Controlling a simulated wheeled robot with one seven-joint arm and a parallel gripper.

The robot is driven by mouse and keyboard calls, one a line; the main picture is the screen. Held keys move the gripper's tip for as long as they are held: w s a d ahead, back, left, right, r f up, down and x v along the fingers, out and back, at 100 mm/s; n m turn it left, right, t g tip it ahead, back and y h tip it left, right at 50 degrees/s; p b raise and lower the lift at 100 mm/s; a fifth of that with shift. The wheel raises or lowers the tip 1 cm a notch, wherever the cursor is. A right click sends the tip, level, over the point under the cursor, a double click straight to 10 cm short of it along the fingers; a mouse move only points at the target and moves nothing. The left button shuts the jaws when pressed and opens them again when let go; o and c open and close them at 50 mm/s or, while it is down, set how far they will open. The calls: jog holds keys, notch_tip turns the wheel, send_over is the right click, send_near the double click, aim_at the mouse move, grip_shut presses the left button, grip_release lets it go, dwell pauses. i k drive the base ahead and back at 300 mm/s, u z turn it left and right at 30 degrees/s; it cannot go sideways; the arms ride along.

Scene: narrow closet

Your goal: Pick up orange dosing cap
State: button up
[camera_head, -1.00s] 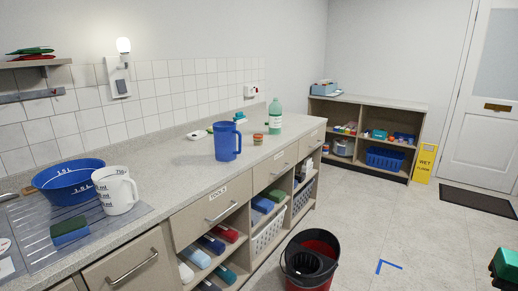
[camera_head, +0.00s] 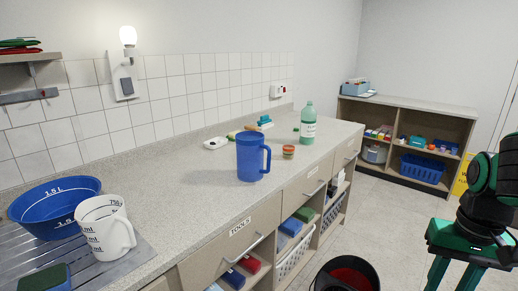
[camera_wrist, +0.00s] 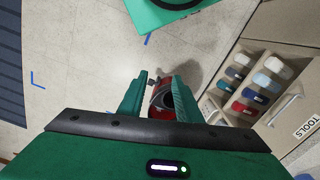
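I cannot clearly make out an orange dosing cap. A small round tub with orange and green bands (camera_head: 289,152) stands on the counter, right of a blue jug (camera_head: 251,158). Small orange items (camera_head: 442,149) also show on the far shelf, too small to identify. My gripper (camera_wrist: 159,80) is open and empty in the wrist view, its two green fingers apart above the floor. It also shows at the lower right of the head view, pointing down, well away from the counter, fingertips cut off by the frame edge.
A red and black bucket (camera_head: 346,274) stands before the drawers. A low shelf unit (camera_head: 405,105) stands at the back.

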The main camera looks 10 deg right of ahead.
aim_at(288, 151)
jog(key=z, duration=0.05)
jog(key=i, duration=1.2)
jog(key=z, duration=0.05)
